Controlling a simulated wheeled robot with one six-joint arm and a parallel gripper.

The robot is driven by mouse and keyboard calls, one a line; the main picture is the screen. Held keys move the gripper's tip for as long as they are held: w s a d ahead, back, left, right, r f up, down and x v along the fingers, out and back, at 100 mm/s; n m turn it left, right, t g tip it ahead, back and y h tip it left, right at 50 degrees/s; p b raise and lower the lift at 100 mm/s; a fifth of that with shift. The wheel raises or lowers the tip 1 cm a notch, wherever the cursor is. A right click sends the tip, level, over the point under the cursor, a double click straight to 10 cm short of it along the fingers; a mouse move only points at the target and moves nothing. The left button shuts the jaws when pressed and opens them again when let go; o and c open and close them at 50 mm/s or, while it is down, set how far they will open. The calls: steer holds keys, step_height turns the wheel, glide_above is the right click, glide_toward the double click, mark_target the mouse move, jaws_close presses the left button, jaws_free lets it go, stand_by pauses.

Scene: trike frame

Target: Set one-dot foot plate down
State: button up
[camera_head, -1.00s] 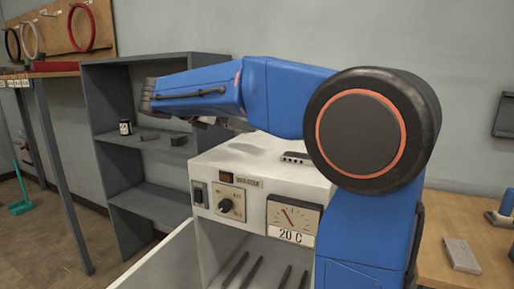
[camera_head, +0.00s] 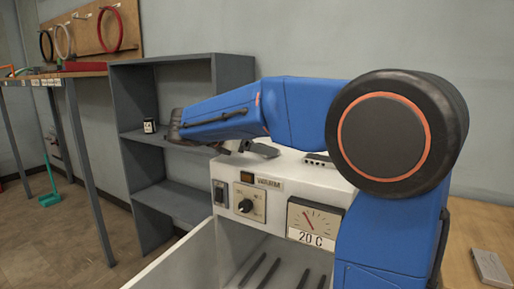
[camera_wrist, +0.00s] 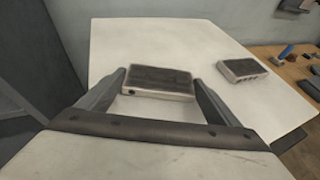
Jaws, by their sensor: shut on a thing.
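My gripper (camera_wrist: 160,95) is shut on the one-dot foot plate (camera_wrist: 157,83), a pale block with a dark top and one dark dot on its near side. The plate is between the two fingers over the white top of the warming box (camera_wrist: 130,40). In the head view the plate (camera_head: 263,150) is low at the box top, partly behind my arm. I cannot tell whether it touches the surface. A second foot plate (camera_wrist: 242,69) with several dots lies on the box top to the right, apart from my gripper.
The box front has a knob, a gauge reading 20 C (camera_head: 314,222) and an open bay with dark bars. A grey shelf (camera_head: 175,198) stands behind left, holding a small jar (camera_head: 149,126). A wooden bench (camera_head: 475,235) is at right. Bare box top surrounds the held plate.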

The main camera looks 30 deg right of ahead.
steer(key=shift+f, duration=0.2)
steer(key=shift+s+a+f, duration=0.1)
steer(key=shift+f, duration=0.4)
steer(key=o, duration=1.2)
steer(key=shift+c, duration=0.2)
steer(key=shift+r, duration=0.45)
steer(key=v, duration=1.2)
steer(key=shift+r, duration=0.3)
